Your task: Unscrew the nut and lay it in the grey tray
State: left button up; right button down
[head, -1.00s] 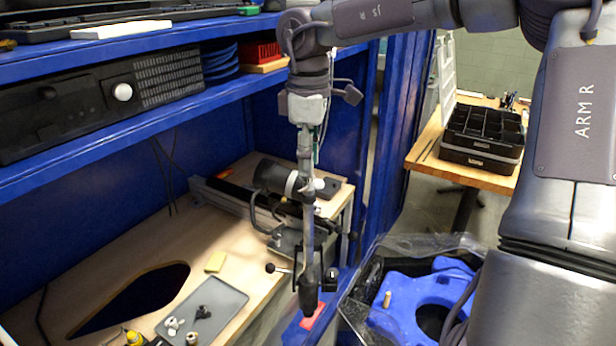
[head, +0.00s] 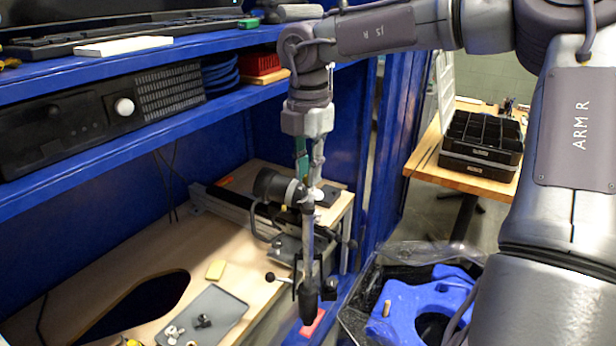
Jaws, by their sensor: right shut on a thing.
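My right gripper (head: 311,183) points down in front of the bench. It is shut at the top end of an upright metal shaft (head: 307,232), beside a dark cylinder with a pale ring (head: 270,185). The nut is too small and too covered by the fingers to make out clearly. The shaft ends below in a black body (head: 308,302). The grey tray (head: 229,303) lies on the bench at lower left, with a few small dark and pale parts on it. My left gripper is out of view.
A yellow block (head: 216,269) lies behind the tray, and a dark opening (head: 140,305) cuts the bench top. Blue shelves (head: 150,125) overhang the bench. A clear-lined bin with a blue part (head: 400,300) stands at right. A black organiser (head: 482,140) sits on a far table.

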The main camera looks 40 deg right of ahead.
jog(key=shift+r+p, duration=2.3)
jog(key=shift+r, duration=1.2)
